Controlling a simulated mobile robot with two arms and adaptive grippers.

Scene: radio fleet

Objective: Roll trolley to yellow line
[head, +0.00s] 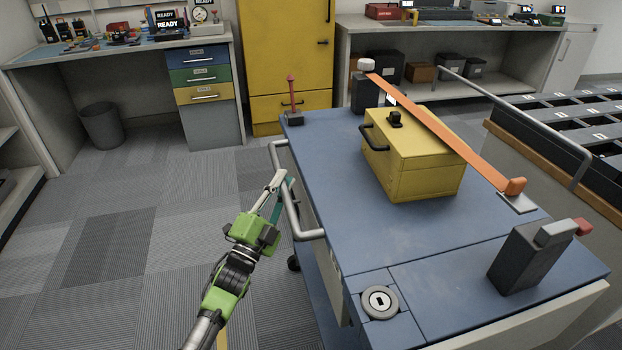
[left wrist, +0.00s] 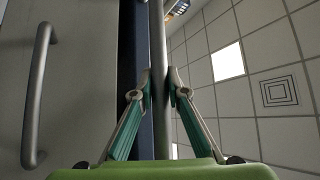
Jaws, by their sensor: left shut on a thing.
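The trolley (head: 355,240) has a blue top and a grey tubular handle (head: 308,235) on its left side. My left gripper (head: 281,183) is at this handle. In the left wrist view its two fingers (left wrist: 159,88) are closed on the handle's bar (left wrist: 158,40), one on each side. A yellow case (head: 412,180) sits on the trolley under an orange strap (head: 440,130). A short yellow strip (head: 222,341) on the floor shows at the bottom edge, partly hidden by my arm; I cannot tell whether it is the line. My right gripper is not in view.
A workbench (head: 120,52) with drawers and a dark bin (head: 101,126) stand at the back left. A yellow cabinet (head: 284,50) stands behind the trolley. A rack (head: 560,125) is close on the right. The carpet (head: 130,220) left of the trolley is clear.

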